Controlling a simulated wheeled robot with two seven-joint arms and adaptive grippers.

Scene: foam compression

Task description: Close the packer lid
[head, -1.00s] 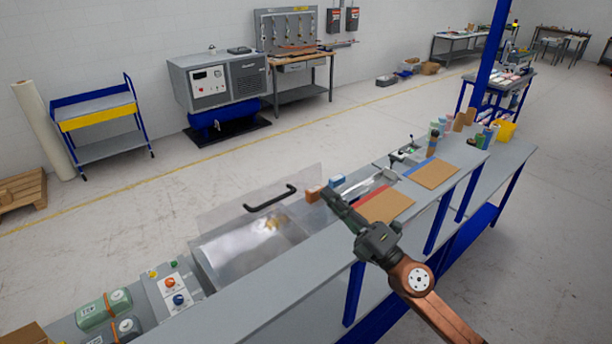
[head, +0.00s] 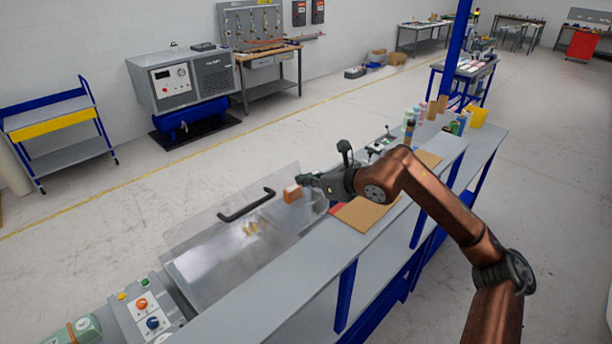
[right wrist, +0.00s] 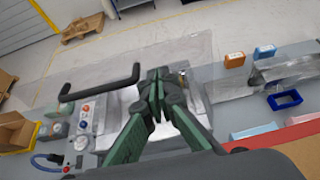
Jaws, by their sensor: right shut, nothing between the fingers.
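The packer lid (head: 225,228) is a clear panel, standing raised and tilted back along the far side of the packer. Its black bar handle (head: 247,205) is near the upper edge. The packer's metal chamber (head: 205,270) lies below it. My right gripper (head: 304,180) is shut and empty, to the right of the handle, above the bench. In the right wrist view the shut green fingers (right wrist: 157,94) appear just right of the handle (right wrist: 100,83); I cannot tell whether they touch. My left gripper is not in view.
An orange block (head: 292,194) stands near my right gripper; a blue block (right wrist: 264,52) is beside it in the wrist view. The control panel (head: 147,308) with knobs is at the packer's left.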

